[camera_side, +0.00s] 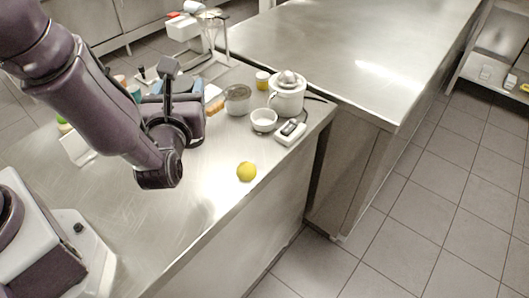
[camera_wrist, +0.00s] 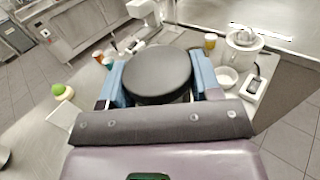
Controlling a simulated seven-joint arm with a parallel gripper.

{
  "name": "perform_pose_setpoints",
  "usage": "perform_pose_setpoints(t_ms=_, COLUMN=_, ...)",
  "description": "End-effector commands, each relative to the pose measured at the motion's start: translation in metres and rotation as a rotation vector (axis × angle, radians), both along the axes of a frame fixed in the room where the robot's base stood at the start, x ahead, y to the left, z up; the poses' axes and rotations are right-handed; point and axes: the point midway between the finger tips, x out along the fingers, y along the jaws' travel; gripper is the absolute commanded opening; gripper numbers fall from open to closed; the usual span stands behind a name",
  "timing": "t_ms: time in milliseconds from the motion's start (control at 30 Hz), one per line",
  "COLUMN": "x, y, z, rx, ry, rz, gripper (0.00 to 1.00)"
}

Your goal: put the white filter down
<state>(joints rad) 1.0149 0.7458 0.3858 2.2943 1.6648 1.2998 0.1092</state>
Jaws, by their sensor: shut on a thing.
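My gripper (camera_side: 178,92) is above the steel counter (camera_side: 205,205), toward its back, with its blue fingers pointing away from the side camera. In the wrist view the two blue fingers of my gripper (camera_wrist: 160,78) stand on either side of a dark round disc (camera_wrist: 158,72).
A white juicer (camera_side: 287,97), a white bowl (camera_side: 263,121), a small white device (camera_side: 290,132) and a metal pot (camera_side: 237,99) stand right of my gripper. A lemon (camera_side: 246,172) lies near the front edge. A white stand (camera_side: 185,27) is behind. The front counter is mostly clear.

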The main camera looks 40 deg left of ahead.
Motion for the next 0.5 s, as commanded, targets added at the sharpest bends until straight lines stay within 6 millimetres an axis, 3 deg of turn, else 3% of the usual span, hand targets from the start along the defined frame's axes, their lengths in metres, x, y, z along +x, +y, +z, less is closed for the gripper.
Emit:
perform_pose_setpoints(t_ms=33, x=0.003, y=-0.015, z=0.004, rx=-0.002, ry=-0.003, rz=-0.047, gripper=0.31)
perform_pose_setpoints(t_ms=133, x=0.009, y=-0.031, z=0.008, rx=-0.001, ry=-0.001, rz=-0.104, gripper=0.31)
perform_pose_setpoints(t_ms=267, x=0.027, y=-0.04, z=0.003, rx=0.002, ry=-0.002, rz=-0.13, gripper=0.31)
perform_pose_setpoints(t_ms=500, x=0.082, y=-0.053, z=-0.023, rx=0.001, ry=-0.002, rz=-0.13, gripper=0.31)
